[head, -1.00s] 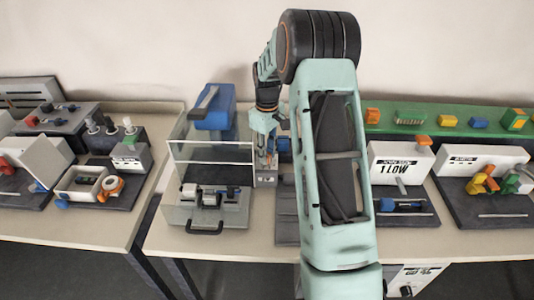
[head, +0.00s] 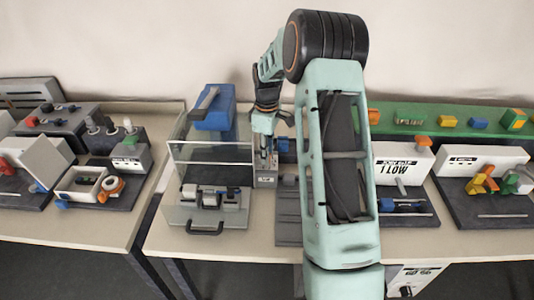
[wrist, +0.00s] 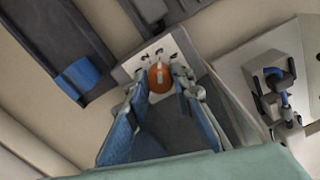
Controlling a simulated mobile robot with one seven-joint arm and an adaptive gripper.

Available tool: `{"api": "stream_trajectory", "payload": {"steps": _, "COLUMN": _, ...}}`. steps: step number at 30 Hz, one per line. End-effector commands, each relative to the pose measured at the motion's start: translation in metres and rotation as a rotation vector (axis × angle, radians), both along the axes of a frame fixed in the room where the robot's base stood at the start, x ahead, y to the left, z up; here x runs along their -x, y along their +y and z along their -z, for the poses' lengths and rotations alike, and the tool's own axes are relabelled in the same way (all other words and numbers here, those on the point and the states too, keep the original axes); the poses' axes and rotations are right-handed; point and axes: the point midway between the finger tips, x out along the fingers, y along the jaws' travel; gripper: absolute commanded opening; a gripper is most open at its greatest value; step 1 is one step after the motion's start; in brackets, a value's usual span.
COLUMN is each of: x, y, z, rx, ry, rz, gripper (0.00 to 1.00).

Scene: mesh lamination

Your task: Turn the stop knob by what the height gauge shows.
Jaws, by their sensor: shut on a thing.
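An orange round knob (wrist: 155,82) with a pale pointer line sits on a light plate with several small dark marks, in the wrist view. It looks like the stop knob. My gripper (wrist: 158,88) is shut on it, one blue finger on each side. In the head view my gripper (head: 266,152) is low over a small grey block (head: 265,180), which hides the knob there. A white display box (head: 403,165) right of my arm reads "1 LOW" under a small heading. I cannot tell for sure that it is the height gauge.
A clear-walled box (head: 207,152) with a black handle stands just left of my gripper. A blue-topped machine (head: 215,118) is behind it. A second white box (head: 482,158) is at the far right. My arm hides part of the table's middle.

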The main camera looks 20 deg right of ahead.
Motion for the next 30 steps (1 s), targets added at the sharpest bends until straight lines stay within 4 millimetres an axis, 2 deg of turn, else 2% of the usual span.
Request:
{"api": "stream_trajectory", "payload": {"steps": 1, "x": -0.001, "y": 0.000, "z": -0.001, "rx": 0.001, "ry": -0.003, "rz": 0.001, "gripper": 0.00}}
{"api": "stream_trajectory", "payload": {"steps": 2, "x": -0.001, "y": 0.000, "z": -0.001, "rx": 0.001, "ry": -0.003, "rz": 0.001, "gripper": 0.23}}
{"api": "stream_trajectory", "payload": {"steps": 4, "x": -0.001, "y": 0.000, "z": -0.001, "rx": 0.001, "ry": -0.003, "rz": 0.001, "gripper": 0.29}}
{"api": "stream_trajectory", "payload": {"steps": 12, "x": -0.001, "y": 0.000, "z": -0.001, "rx": 0.001, "ry": -0.002, "rz": 0.001, "gripper": 0.29}}
{"api": "stream_trajectory", "payload": {"steps": 16, "x": -0.001, "y": 0.000, "z": -0.011, "rx": 0.000, "ry": -0.004, "rz": 0.001, "gripper": 0.29}}
{"api": "stream_trajectory", "payload": {"steps": 30, "x": -0.001, "y": 0.000, "z": -0.103, "rx": 0.000, "ry": -0.006, "rz": 0.002, "gripper": 0.29}}
